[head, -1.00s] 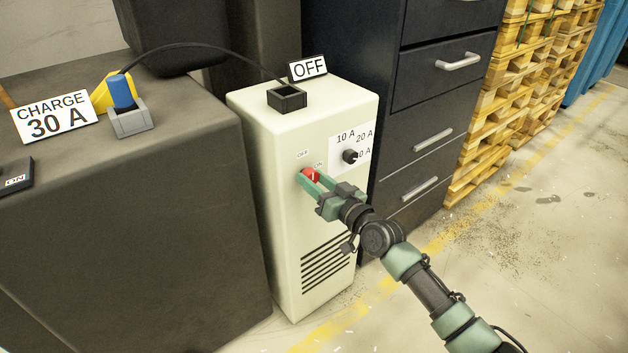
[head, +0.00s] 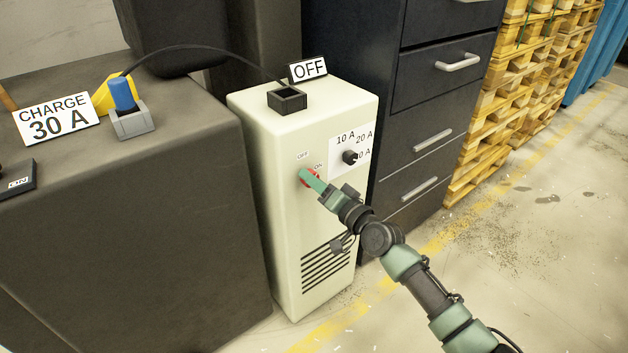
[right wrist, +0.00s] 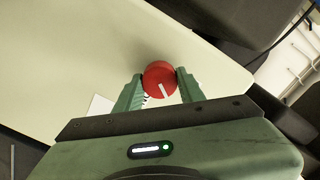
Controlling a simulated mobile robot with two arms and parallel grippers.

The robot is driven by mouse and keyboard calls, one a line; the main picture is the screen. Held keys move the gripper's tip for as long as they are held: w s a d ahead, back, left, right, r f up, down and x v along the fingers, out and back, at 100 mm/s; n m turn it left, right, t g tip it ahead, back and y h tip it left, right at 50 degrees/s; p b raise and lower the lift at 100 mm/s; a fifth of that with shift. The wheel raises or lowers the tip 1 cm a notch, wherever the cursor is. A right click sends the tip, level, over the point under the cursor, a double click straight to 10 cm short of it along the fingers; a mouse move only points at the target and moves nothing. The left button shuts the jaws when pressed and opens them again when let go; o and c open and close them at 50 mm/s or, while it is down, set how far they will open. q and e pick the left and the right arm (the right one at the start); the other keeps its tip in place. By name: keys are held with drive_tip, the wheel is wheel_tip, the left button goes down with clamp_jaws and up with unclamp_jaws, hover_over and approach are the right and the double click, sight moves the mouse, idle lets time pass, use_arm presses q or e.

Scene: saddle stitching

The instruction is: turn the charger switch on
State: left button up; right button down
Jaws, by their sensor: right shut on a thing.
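The charger is a cream-coloured cabinet (head: 300,130) with a red round switch (head: 316,175) on its front, between small OFF and ON labels. My right gripper (head: 308,177) is at the switch, and its green finger hides much of it in the head view. In the right wrist view the red switch (right wrist: 159,78) sits between the two fingertips of my right gripper (right wrist: 160,85), which is shut on it. A white line on the switch points toward the gripper palm. My left gripper is not in view.
A black current dial (head: 350,157) is just above and right of the switch. A sign reading OFF (head: 308,68) and a black socket (head: 287,98) are on the cabinet top. Dark drawers (head: 440,110) stand at right, a dark bench (head: 130,230) at left.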

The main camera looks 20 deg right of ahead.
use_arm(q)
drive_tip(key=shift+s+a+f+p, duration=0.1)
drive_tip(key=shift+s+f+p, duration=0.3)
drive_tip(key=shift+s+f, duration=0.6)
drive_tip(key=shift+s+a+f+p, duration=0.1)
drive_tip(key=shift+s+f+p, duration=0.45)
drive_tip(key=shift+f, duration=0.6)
use_arm(e)
drive_tip(key=shift+f+m, duration=0.15)
drive_tip(key=shift+m, duration=5.15)
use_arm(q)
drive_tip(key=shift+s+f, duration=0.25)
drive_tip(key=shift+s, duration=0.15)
use_arm(e)
drive_tip(key=shift+m, duration=0.3)
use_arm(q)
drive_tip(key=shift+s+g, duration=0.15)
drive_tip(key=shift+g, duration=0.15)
use_arm(e)
drive_tip(key=c, duration=0.9)
unclamp_jaws()
